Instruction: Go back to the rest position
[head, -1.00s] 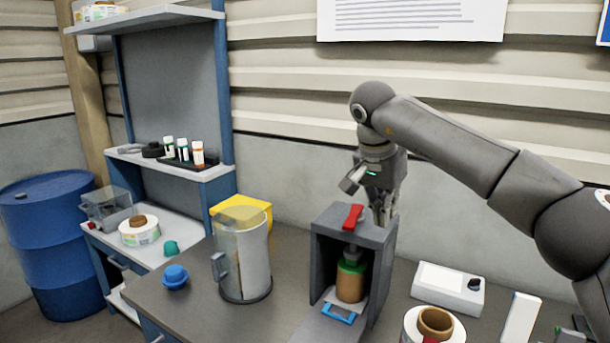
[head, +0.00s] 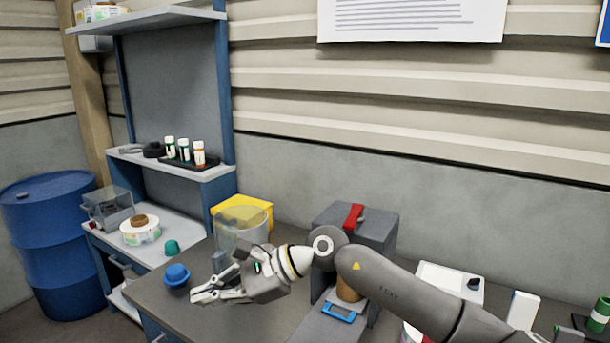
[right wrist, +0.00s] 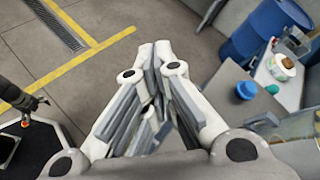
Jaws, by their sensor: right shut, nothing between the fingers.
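My right gripper (head: 200,296) is low over the front left of the grey bench in the head view, pointing left. Its fingers are shut and empty; they fill the middle of the right wrist view (right wrist: 150,65). The blue knob-like piece (head: 176,276) lies just beyond the fingertips in the head view. My right arm crosses in front of the grey labeller box (head: 375,225) with a red lever and hides part of it. A dark part at the left edge of the right wrist view may be my left gripper (right wrist: 32,103); its jaws are too small to read.
A clear jug (head: 243,222) stands behind the right gripper, partly hidden. A white device (head: 440,277) is on the right. The side table holds a label reel (head: 140,232) and a green piece (head: 171,247). A blue drum (head: 50,250) stands at far left.

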